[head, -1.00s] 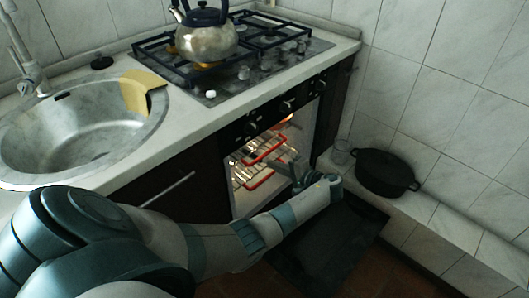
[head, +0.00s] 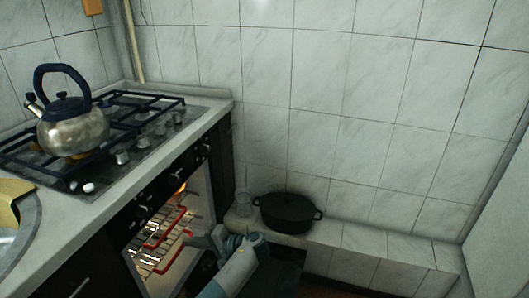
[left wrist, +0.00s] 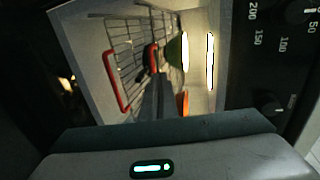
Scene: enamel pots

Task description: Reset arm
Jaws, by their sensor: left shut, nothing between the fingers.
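My left gripper (head: 193,241) is in front of the open oven (head: 172,225), its shut fingers pointing toward the opening with nothing between them. In the left wrist view its dark fingers (left wrist: 158,98) show against the lit oven inside. The oven holds wire racks with red front edges (head: 168,239). In the left wrist view a rack (left wrist: 118,82) shows, with a green rounded item (left wrist: 175,50) and an orange item (left wrist: 183,103) partly hidden near the fingers. My right gripper is not in view.
The dark oven door (head: 286,272) hangs open beside my left forearm. A black pot (head: 287,213) and a clear glass (head: 243,203) stand on the tiled ledge (head: 365,240) at right. A kettle (head: 72,128) sits on the gas hob (head: 140,118). The tiled wall closes off the back.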

